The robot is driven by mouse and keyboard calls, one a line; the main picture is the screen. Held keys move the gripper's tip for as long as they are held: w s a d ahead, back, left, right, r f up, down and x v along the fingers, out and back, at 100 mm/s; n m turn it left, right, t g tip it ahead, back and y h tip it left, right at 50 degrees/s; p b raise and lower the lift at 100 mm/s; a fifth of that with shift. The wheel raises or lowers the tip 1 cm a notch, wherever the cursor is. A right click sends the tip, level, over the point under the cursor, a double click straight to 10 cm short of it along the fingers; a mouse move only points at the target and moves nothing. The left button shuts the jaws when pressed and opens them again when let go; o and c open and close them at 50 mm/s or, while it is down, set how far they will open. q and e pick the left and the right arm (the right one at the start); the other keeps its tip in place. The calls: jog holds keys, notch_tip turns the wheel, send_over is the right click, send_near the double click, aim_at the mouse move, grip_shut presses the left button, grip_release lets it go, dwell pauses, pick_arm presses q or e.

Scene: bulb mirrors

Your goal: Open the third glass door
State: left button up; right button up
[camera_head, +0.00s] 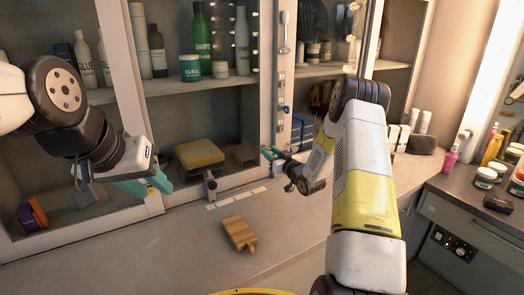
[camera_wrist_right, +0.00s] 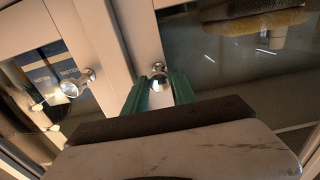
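Glass cabinet doors in pale frames (camera_head: 122,85) run along the back of the counter. In the right wrist view, the two teal fingers of my right gripper (camera_wrist_right: 161,88) lie on either side of a small shiny knob (camera_wrist_right: 158,71) on a pale door frame (camera_wrist_right: 133,35), seemingly closed on it. A second round knob (camera_wrist_right: 75,86) is on the neighbouring frame to the left. In the head view my right gripper (camera_head: 272,155) is at the frame between the sponge and the blue boxes. My left gripper (camera_head: 150,186) is near the left door's lower frame; its opening is unclear.
Behind the glass are a yellow sponge (camera_head: 200,153), blue boxes (camera_head: 302,130) and green bottles (camera_head: 201,40). A wooden block (camera_head: 239,233) lies on the counter (camera_head: 190,250) in front. Several bottles and jars crowd the right counter (camera_head: 460,190).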

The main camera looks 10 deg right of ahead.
jog(key=shift+w+a, duration=0.3)
jog(key=shift+w, duration=0.35)
grip_shut()
dwell(1.0)
